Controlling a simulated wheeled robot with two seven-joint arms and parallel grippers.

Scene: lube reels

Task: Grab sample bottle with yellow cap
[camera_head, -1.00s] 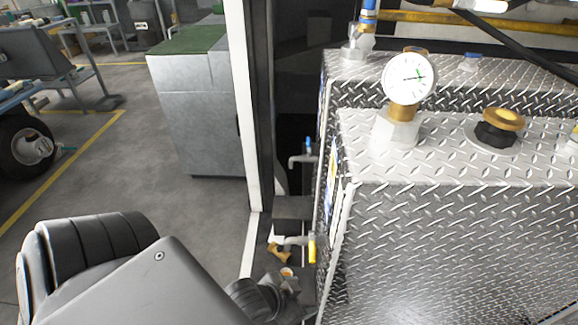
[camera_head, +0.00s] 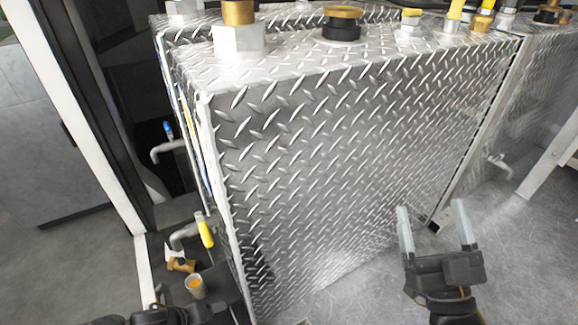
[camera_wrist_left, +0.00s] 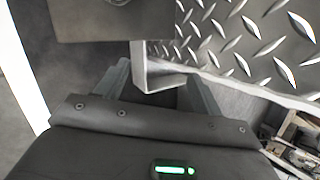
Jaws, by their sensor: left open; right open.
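A small pale container with an orange-yellow top (camera_head: 196,286) stands at the lower left of the head view, on a dark ledge beside the metal tank. It looks like the sample bottle, but it is too small to be sure. Dark parts of my left arm show just below it; the left fingers are not clear there. In the left wrist view my left gripper (camera_wrist_left: 157,73) is open, with a pale bracket edge between or beyond its fingers; no bottle is visible there. My right gripper (camera_head: 432,208) is open and empty in front of the tank's lower right.
The diamond-plate tank (camera_head: 330,150) fills the middle. A tap with a yellow handle (camera_head: 206,233) sticks out above the container, beside a brass fitting (camera_head: 181,265). A blue-handled tap (camera_head: 168,130) is higher up. Clear floor lies at right.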

